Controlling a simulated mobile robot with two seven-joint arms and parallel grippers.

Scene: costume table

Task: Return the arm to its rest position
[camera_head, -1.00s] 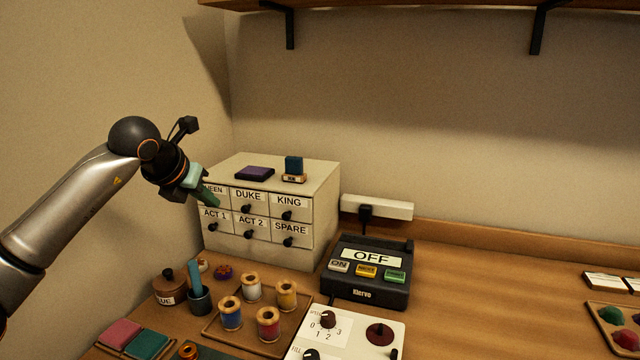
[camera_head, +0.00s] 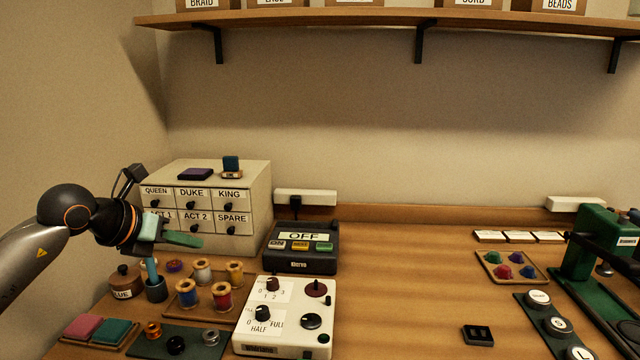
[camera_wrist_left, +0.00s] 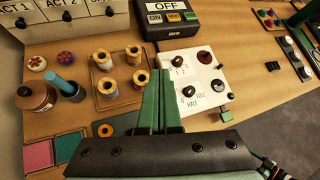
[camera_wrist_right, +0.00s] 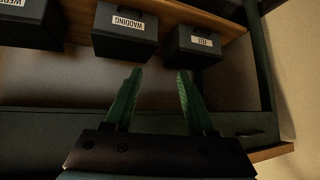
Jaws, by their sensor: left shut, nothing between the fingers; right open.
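My left arm comes in from the left in the head view. Its gripper (camera_head: 182,240) is shut and empty, in front of the lower drawers of the cream drawer cabinet (camera_head: 262,200) and above the thread spools. In the left wrist view the green fingers (camera_wrist_left: 161,100) lie together, over the area between the spool tray and the white control box. My right gripper shows only in the right wrist view (camera_wrist_right: 156,95). Its green fingers are apart with nothing between them, facing dark boxes labelled WADDING (camera_wrist_right: 125,32) and FELT.
Below the left gripper are a spool tray (camera_head: 187,316), a glue pot (camera_head: 125,283) and a blue-handled tool in a cup. A black OFF box (camera_head: 301,262) and a white control box (camera_head: 284,340) stand to the right. The table's middle right is mostly clear.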

